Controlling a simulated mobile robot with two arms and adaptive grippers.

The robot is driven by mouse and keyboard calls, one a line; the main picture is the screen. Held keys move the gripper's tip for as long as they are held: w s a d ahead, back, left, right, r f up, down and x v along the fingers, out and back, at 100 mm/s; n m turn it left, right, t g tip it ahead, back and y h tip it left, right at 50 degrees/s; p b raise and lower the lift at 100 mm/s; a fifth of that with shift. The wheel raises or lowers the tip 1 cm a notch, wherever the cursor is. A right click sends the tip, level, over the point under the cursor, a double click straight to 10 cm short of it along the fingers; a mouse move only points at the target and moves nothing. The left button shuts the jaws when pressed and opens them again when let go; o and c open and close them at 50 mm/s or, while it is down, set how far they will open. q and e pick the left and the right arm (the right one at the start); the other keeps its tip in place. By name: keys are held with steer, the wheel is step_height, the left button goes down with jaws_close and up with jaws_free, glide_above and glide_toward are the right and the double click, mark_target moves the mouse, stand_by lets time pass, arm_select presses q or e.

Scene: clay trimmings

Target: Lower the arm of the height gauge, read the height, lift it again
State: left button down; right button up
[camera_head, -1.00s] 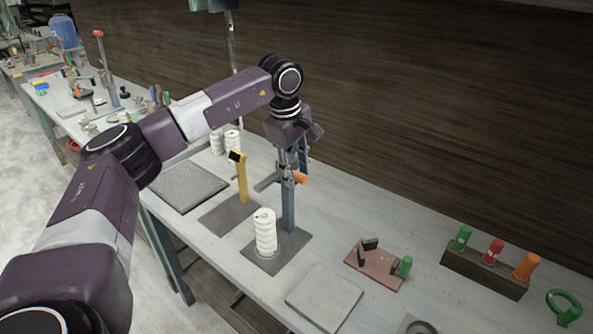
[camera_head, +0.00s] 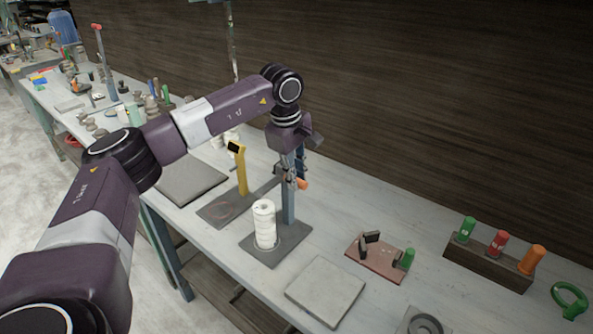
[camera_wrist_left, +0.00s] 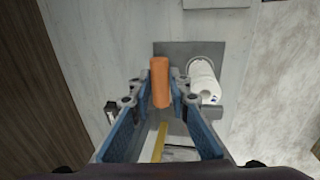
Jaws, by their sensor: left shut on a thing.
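The height gauge has a blue-grey post (camera_head: 289,204) on a dark base plate (camera_head: 273,257). A white ribbed stack (camera_head: 264,225) stands upright on that plate, and it also shows in the left wrist view (camera_wrist_left: 202,82). My left gripper (camera_head: 294,182) is at the post, shut on the gauge's orange handle (camera_head: 303,184). In the left wrist view the handle (camera_wrist_left: 160,82) lies between the fingertips. The gauge arm is mostly hidden by the gripper, and I cannot tell whether it touches the stack. No height reading is legible. My right gripper is out of view.
A yellow post with a black head (camera_head: 241,170) stands behind on its own plate. A grey slab (camera_head: 325,291), a reddish plate with black blocks (camera_head: 378,266) and a rack of coloured handles (camera_head: 487,264) are to the right. A dark wall (camera_head: 430,100) runs behind.

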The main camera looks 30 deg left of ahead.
arm_select(q)
steer(key=shift+w+f, duration=0.1)
steer(key=shift+f, duration=0.05)
steer(key=shift+r, duration=0.2)
steer(key=c, duration=1.9)
jaws_free()
steer(key=shift+c, duration=0.2)
steer(key=shift+o, duration=0.6)
step_height(320, 180, up, 12)
steer(key=s, duration=0.2)
steer(key=shift+s+f, duration=0.15)
steer(key=shift+s, duration=0.05)
steer(key=shift+a, duration=0.1)
